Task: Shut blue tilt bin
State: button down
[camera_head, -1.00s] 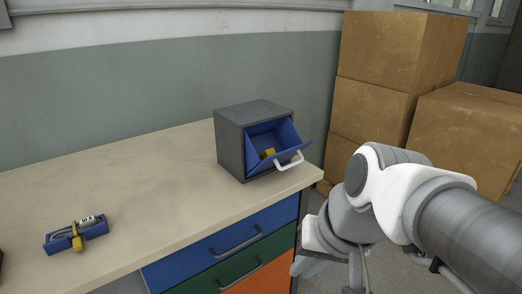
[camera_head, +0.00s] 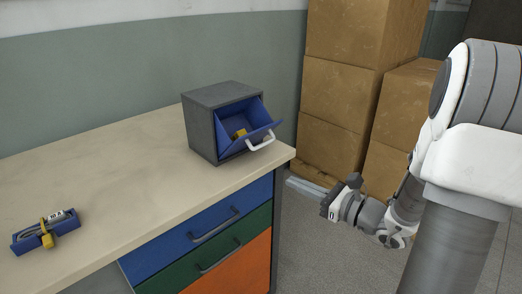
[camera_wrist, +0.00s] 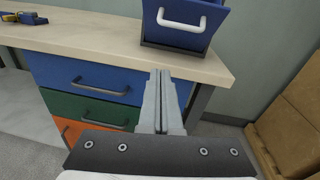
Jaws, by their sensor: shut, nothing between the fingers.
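The blue tilt bin (camera_head: 245,125) hangs tipped open out of its dark grey housing (camera_head: 205,130) at the right end of the bench. A white handle (camera_head: 261,142) is on its front, and a small yellow thing (camera_head: 239,134) lies inside. In the wrist view the bin's blue front (camera_wrist: 184,38) and white handle (camera_wrist: 182,20) are at the top, beyond the fingertips. My gripper (camera_wrist: 161,73) is shut and empty, its fingers together, below and apart from the bin. In the head view my gripper (camera_head: 328,206) is off the bench's right end, small and partly unclear.
The bench top (camera_head: 120,165) is mostly clear. A small blue tray (camera_head: 45,232) with a yellow-and-grey item lies at left. Shut blue, green and orange drawers (camera_head: 205,234) with handles are under the bench. Cardboard boxes (camera_head: 345,95) are stacked behind at right.

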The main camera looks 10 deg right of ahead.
jog(key=w+a+r+m+t+h+b, duration=0.1)
jog(key=w+a+r+b, duration=0.1)
jog(key=w, duration=0.8)
jog(key=shift+a+r+m+b, duration=0.4)
jog(key=shift+a+b, duration=0.1)
jog(key=shift+a, duration=0.1)
jog(key=shift+r, duration=0.2)
jog(key=shift+r+h+p, duration=0.2)
jog(key=shift+h+p, duration=0.1)
jog(key=shift+p, duration=0.55)
